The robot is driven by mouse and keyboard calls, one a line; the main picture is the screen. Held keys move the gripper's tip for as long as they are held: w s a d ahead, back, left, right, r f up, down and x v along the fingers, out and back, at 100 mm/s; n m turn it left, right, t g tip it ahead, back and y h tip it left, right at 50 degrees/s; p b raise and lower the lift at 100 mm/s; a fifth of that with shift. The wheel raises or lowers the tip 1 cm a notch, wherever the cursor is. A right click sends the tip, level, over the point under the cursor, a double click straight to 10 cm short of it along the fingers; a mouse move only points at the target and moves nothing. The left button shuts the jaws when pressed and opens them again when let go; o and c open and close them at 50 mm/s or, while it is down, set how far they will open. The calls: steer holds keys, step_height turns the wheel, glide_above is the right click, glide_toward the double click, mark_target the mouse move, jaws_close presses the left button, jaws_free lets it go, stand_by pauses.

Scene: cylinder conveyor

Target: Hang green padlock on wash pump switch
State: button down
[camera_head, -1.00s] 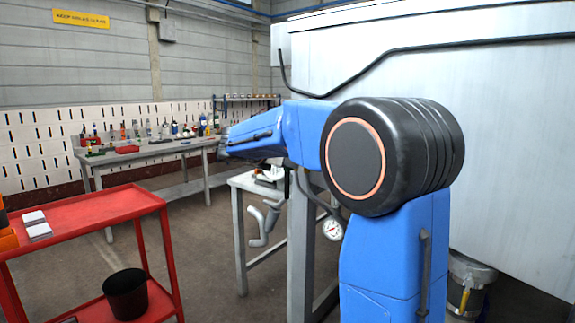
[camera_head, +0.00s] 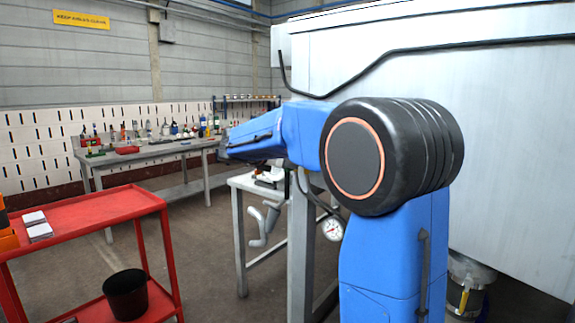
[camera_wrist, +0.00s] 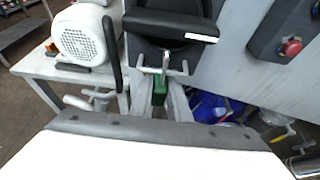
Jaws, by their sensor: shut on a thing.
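A green padlock (camera_wrist: 160,93) with a pale metal shackle is in the middle of the wrist view. My gripper (camera_wrist: 162,72) is shut on it, with the shackle pointing up in the picture. Just above the shackle is a dark switch box (camera_wrist: 143,52) with a black handle (camera_wrist: 172,24) that bears a small white label; it looks like the wash pump switch. Whether the shackle touches the switch I cannot tell. In the head view my arm hides the gripper, the padlock and the switch.
A white motor (camera_wrist: 85,40) stands on a pale table (camera_wrist: 40,68) left of the switch. A dark panel with a red button (camera_wrist: 291,47) is at the right. A red cart (camera_head: 85,222) is at the left in the head view, with a workbench (camera_head: 160,150) behind.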

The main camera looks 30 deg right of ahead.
mark_target(291, 171)
steer(key=shift+w+d+f, duration=0.1)
steer(key=shift+d+f, duration=0.25)
steer(key=shift+f, duration=0.45)
steer(key=shift+w+d+f, duration=0.15)
steer(key=shift+d+f, duration=0.35)
steer(key=shift+d, duration=0.05)
steer(key=shift+a+f, duration=0.1)
steer(key=shift+f, duration=0.05)
steer(key=shift+a, duration=0.15)
steer(key=c, duration=1.6)
jaws_free()
steer(key=shift+a, duration=0.1)
steer(key=v, duration=1.7)
steer(key=shift+a+r, duration=0.15)
steer(key=shift+r, duration=0.05)
